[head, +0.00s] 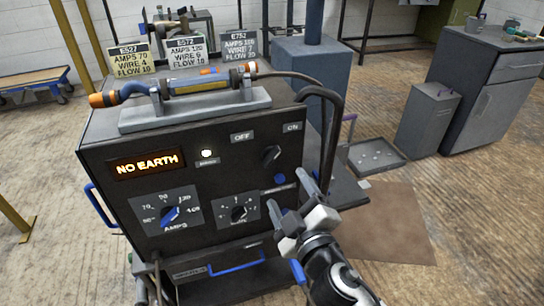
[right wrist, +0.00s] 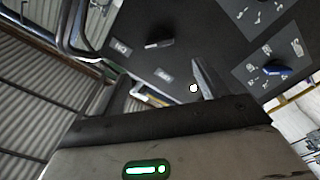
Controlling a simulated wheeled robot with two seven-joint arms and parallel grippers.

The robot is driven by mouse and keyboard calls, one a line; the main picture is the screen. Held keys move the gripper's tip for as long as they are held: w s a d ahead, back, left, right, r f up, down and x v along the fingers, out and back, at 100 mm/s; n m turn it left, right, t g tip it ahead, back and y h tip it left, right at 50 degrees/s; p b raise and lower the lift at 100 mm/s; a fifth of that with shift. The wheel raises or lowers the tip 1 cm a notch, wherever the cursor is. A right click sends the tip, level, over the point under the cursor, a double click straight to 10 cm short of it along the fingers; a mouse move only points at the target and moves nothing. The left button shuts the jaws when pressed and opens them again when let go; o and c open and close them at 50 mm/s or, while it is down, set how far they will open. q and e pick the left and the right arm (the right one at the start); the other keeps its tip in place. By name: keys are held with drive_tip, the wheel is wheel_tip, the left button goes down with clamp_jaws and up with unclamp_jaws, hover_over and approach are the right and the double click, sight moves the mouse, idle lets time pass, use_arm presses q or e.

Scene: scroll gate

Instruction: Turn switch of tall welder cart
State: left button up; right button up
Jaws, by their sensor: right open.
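The tall welder cart (head: 125,195) stands in front of me with a dark front panel. Its on/off switch is a black knob (head: 270,155) below the OFF and ON labels; the knob also shows in the right wrist view (right wrist: 158,44). A display (head: 146,164) reads NO EARTH and a small white lamp (head: 207,153) is lit. A blue-pointer AMPS dial (head: 170,215) and a black dial (head: 238,213) sit lower. My right gripper (head: 289,196) is open and empty, below and right of the switch, apart from it. My left gripper is not in view.
A torch (head: 185,87) lies on a grey rack on top of the cart. Number cards (head: 186,51) stand behind it. A dark hose (head: 335,115) loops down the cart's right side. A grey cabinet (head: 485,90) and a low tray (head: 376,156) are at the right.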

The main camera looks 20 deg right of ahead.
sight(271, 159)
drive_tip(key=w+p, duration=0.1)
drive_tip(key=w, duration=1)
drive_tip(key=shift+a, duration=0.15)
drive_tip(key=c, duration=1)
